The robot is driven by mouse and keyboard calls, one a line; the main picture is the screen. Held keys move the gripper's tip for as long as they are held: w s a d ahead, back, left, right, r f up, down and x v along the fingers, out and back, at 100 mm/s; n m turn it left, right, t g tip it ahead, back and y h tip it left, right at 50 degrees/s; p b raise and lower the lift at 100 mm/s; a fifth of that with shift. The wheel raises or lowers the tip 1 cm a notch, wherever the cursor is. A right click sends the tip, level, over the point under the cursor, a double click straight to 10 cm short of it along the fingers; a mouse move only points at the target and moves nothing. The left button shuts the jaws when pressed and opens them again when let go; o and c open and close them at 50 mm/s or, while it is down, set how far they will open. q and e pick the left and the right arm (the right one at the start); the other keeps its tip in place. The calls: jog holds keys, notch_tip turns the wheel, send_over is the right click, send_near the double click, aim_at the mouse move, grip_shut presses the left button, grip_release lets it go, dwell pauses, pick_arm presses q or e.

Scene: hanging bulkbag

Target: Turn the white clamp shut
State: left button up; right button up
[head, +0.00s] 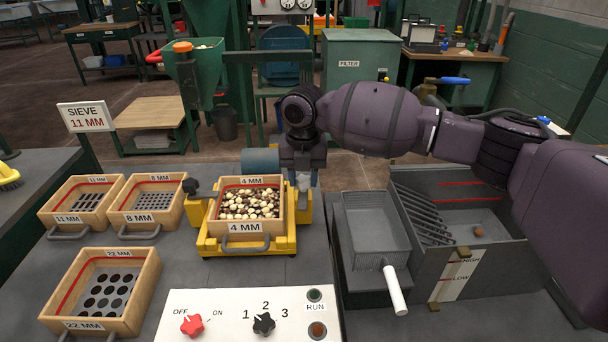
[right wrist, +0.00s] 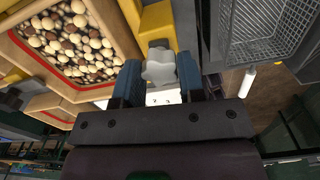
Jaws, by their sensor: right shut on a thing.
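The white clamp (right wrist: 159,67), a pale lobed knob, sits between the two blue fingers of my right gripper (right wrist: 160,76) in the right wrist view. The gripper is shut on it. In the head view my right gripper (head: 304,166) points down at the right side of the yellow shaker frame (head: 250,247). Only a little of the white clamp (head: 304,182) shows below the fingers there. The 4 MM sieve (head: 244,228), full of brown and cream balls, sits in the frame. How far the clamp is turned cannot be told. My left gripper is out of view.
A black knob (head: 190,186) is at the frame's left side. Sieves marked 11 MM (head: 67,219), 8 MM (head: 139,218) and 22 MM (head: 90,325) lie to the left. A control panel (head: 220,325) is in front. A grey tank (head: 456,257) with a basket (head: 375,228) stands right.

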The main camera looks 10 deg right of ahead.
jog(key=m+p, duration=0.2)
jog(key=m, duration=0.1)
jog(key=shift+r, duration=0.4)
jog(key=m+p, duration=0.3)
jog(key=m, duration=0.2)
jog(key=shift+p, duration=0.35)
jog(key=m+p, duration=0.2)
jog(key=shift+m, duration=0.3)
jog(key=m+p, duration=0.1)
jog(key=m, duration=0.1)
jog(key=shift+f+m+p, duration=0.15)
jog(key=shift+m+p, duration=0.15)
jog(key=shift+p, duration=0.1)
jog(key=shift+m+p, duration=0.75)
jog(key=shift+m, duration=0.35)
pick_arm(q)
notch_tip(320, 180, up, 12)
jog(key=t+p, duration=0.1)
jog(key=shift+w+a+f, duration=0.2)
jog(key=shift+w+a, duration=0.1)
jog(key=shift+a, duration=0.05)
pick_arm(e)
jog(key=shift+f+m, duration=0.2)
jog(key=shift+m, duration=0.6)
